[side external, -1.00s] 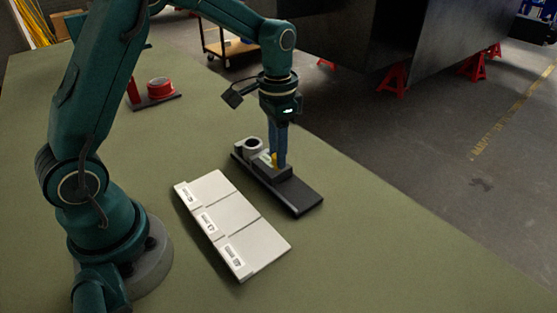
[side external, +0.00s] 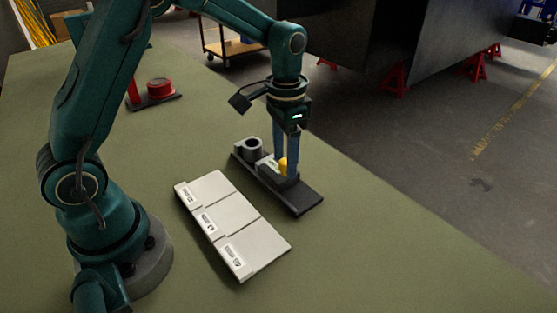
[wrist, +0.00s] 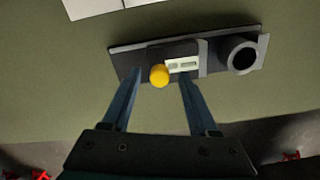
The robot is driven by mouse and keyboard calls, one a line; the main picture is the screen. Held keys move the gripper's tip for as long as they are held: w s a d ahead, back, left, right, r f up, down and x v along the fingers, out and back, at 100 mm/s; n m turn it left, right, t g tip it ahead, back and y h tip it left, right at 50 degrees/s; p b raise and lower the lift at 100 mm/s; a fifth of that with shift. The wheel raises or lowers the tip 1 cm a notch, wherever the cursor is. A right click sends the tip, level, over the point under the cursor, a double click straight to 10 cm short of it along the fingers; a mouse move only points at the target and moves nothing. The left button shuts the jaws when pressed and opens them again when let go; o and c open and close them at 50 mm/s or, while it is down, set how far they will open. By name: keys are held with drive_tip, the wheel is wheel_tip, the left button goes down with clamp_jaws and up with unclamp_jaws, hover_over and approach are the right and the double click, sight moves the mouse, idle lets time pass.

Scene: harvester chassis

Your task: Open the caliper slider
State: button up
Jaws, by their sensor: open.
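The caliper (side external: 304,197) is a dark rail lying on the green table, with a grey block holding a dark ring (side external: 251,145) at its far left end. Its slider (side external: 279,179) is a dark block on the rail with a yellow knob (side external: 283,164) and a pale label. In the wrist view the yellow knob (wrist: 159,76) sits between and just beyond the fingertips, and the ring (wrist: 242,56) is at right. My gripper (side external: 286,170) points down over the slider. It is open, with a finger either side of the knob in the wrist view (wrist: 159,78). I cannot tell whether either finger touches.
A white three-panel board (side external: 232,222) with labels lies left of the caliper. A red round part (side external: 160,88) on a dark base stands at the back left. The table's right edge runs close behind the caliper. The front of the table is clear.

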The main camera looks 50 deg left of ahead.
sight(285, 161)
drive_tip(key=shift+r, duration=2.55)
drive_tip(key=s+d+r+t, duration=0.1)
drive_tip(key=s+r+t, duration=0.3)
drive_tip(key=s+r, duration=0.45)
drive_tip(key=s+f+n+t, duration=0.1)
drive_tip(key=s+f+n, duration=0.2)
drive_tip(key=s, duration=0.4)
drive_tip(key=shift+d+f+t, duration=0.2)
drive_tip(key=shift+f+t, duration=0.1)
